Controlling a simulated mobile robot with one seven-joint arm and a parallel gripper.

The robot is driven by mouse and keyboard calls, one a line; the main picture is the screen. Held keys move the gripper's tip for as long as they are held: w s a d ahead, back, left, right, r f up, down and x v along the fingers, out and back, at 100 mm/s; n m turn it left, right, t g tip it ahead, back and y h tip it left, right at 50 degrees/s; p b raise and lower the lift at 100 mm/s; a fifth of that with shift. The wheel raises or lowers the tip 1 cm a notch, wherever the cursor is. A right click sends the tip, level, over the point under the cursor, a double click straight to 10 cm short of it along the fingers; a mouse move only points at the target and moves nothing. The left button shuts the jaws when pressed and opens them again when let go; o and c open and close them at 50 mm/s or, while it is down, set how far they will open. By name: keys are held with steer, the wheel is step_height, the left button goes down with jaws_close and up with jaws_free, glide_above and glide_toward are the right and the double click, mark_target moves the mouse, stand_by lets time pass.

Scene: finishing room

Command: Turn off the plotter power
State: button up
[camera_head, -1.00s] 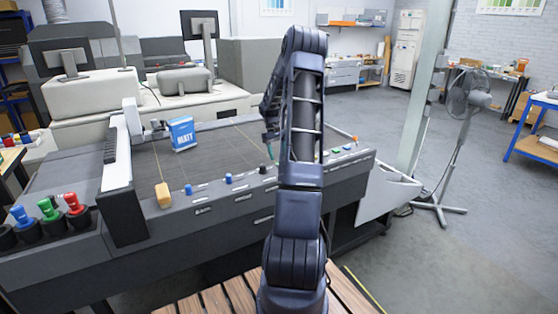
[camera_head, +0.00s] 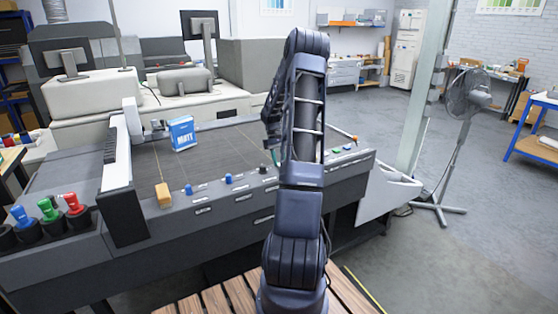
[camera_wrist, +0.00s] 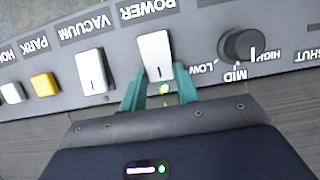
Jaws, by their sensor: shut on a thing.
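The plotter (camera_head: 225,140) is the long grey flatbed with a control strip along its front edge. In the wrist view its panel (camera_wrist: 215,30) appears upside down. The rocker's exact tilt is hard to tell.
Beside the power switch are the white vacuum switch (camera_wrist: 91,72), the yellow park button (camera_wrist: 44,84) and a black knob (camera_wrist: 241,46). A blue-and-white box (camera_head: 182,133) stands on the bed. A fan (camera_head: 466,100) stands on open floor at right.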

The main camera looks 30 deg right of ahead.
steer(key=shift+s+r+t, duration=0.2)
steer(key=shift+s+t, duration=0.05)
steer(key=shift+t, duration=0.65)
steer(key=shift+s+r+t, duration=0.15)
steer(key=shift+s+t, duration=0.1)
steer(key=shift+t, duration=0.65)
steer(key=o, duration=1)
steer(key=shift+r, duration=0.1)
steer(key=shift+w+r, duration=0.2)
steer(key=shift+r, duration=2.45)
steer(key=shift+w+r, duration=0.15)
steer(key=shift+r, duration=2.5)
